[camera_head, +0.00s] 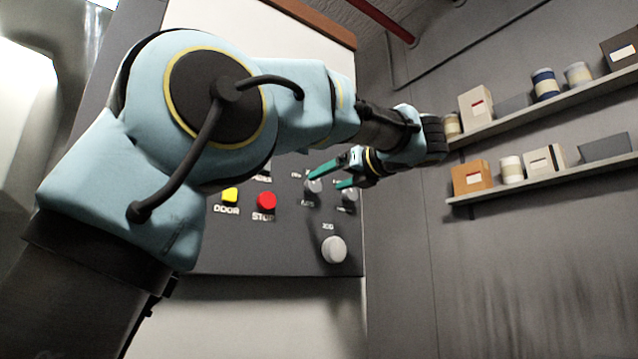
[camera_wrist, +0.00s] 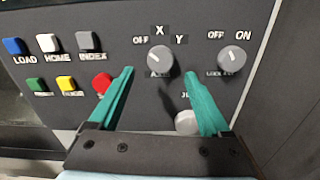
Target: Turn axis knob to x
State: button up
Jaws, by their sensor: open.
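The axis knob (camera_wrist: 160,60) is a round grey knob on the dark control panel (camera_wrist: 120,20) in the wrist view. The labels OFF, X and Y stand around its top, and a partly hidden label is below it. Its exact pointer direction is hard to make out. My gripper (camera_wrist: 158,72) has two green fingers spread apart, one on each side of the knob, with nothing held between them. In the head view my gripper (camera_head: 328,178) is at the panel, and the axis knob (camera_head: 313,186) shows by the upper finger.
Right of it is another grey knob (camera_wrist: 232,58) labelled OFF and ON. A jog knob (camera_wrist: 187,122) sits below, partly behind a finger. The red stop button (camera_wrist: 102,83) is near the left finger. Shelves (camera_head: 545,105) with boxes and cans line the right wall.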

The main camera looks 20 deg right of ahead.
aim_at(315, 187)
jog(key=shift+w+a+p, duration=0.2)
jog(key=shift+w, duration=1)
jog(key=shift+w+a+p, duration=0.15)
jog(key=shift+w+a, duration=0.05)
jog(key=shift+w, duration=0.95)
grip_shut()
